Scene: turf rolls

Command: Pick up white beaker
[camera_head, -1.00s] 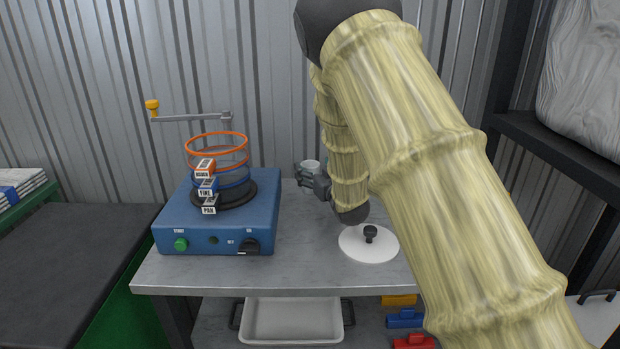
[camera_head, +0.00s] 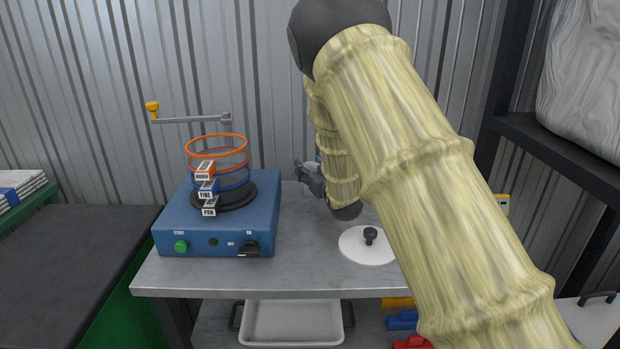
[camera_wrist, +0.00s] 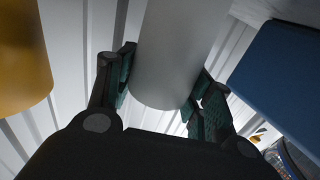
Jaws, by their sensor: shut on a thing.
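The white beaker (camera_wrist: 178,50) fills the middle of the wrist view as a smooth pale cylinder. My gripper (camera_wrist: 165,92) has a dark green padded finger on each side of it and is shut on it. In the head view my gripper (camera_head: 312,178) is behind the steel table's middle, beside my sleeved arm. The beaker cannot be made out clearly there, as the gripper and arm cover it. Whether its base touches the table cannot be told.
A blue sieve shaker (camera_head: 215,225) with stacked rings and a crank stands left of my gripper. A white lid with a black knob (camera_head: 368,244) lies at the table's front right. An orange-yellow object (camera_wrist: 20,55) is left in the wrist view. A corrugated wall stands behind.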

